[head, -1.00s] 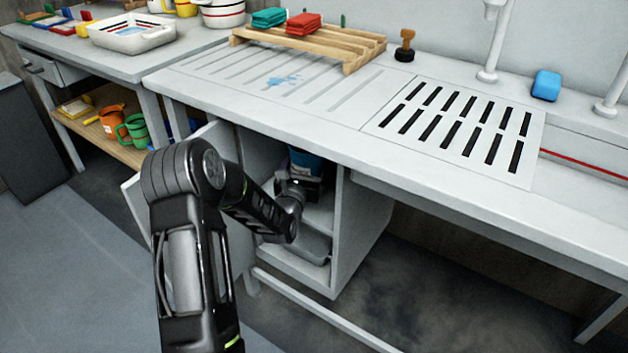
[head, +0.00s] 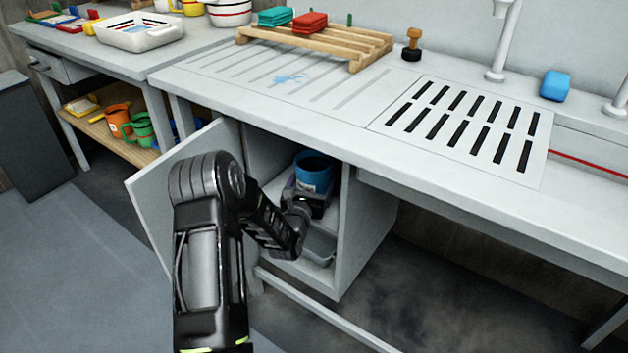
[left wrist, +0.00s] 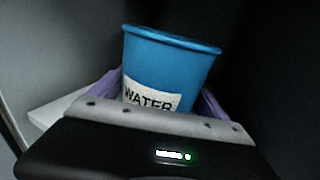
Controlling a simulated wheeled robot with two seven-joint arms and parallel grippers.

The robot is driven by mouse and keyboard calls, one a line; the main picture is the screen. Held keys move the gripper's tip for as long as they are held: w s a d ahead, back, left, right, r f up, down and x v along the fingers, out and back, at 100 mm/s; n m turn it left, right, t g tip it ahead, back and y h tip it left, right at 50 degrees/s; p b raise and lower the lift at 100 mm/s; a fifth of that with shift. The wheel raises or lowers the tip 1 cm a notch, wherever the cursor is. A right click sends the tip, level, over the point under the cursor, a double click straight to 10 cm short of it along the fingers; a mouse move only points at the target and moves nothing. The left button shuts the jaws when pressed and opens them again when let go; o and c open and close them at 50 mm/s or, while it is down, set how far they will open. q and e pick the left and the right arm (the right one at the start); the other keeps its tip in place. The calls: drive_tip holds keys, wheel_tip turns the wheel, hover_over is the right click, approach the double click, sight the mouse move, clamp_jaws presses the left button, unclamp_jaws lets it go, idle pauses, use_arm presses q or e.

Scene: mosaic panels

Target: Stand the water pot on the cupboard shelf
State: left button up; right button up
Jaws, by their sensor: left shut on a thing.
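The water pot is a blue tapered cup (head: 313,172) with a white "WATER" label, inside the open cupboard (head: 345,250) under the counter. It stands upright in the left wrist view (left wrist: 168,65). My left gripper (head: 312,188) reaches into the cupboard and is shut on the pot; purple finger pads (left wrist: 209,105) show at both its sides. The pot's base is hidden behind the gripper, so I cannot tell whether it touches the cupboard shelf (left wrist: 55,112). My right gripper is not in view.
The cupboard door (head: 160,195) stands open left of my arm. A grey tray (head: 319,246) lies on the cupboard floor below. The counter (head: 330,118) overhangs the opening. A low rail (head: 325,318) runs in front.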

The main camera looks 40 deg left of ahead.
sight(309, 190)
use_arm(q)
drive_tip(key=shift+f, duration=0.2)
drive_tip(key=o, duration=1.7)
drive_tip(key=shift+o, duration=0.5)
drive_tip(key=shift+r, duration=0.1)
drive_tip(key=shift+r, duration=0.2)
drive_tip(key=v, duration=0.9)
drive_tip(key=shift+s+f+p, duration=0.1)
drive_tip(key=shift+p, duration=0.25)
drive_tip(key=shift+b+v, duration=1.3)
drive_tip(key=shift+v, duration=0.1)
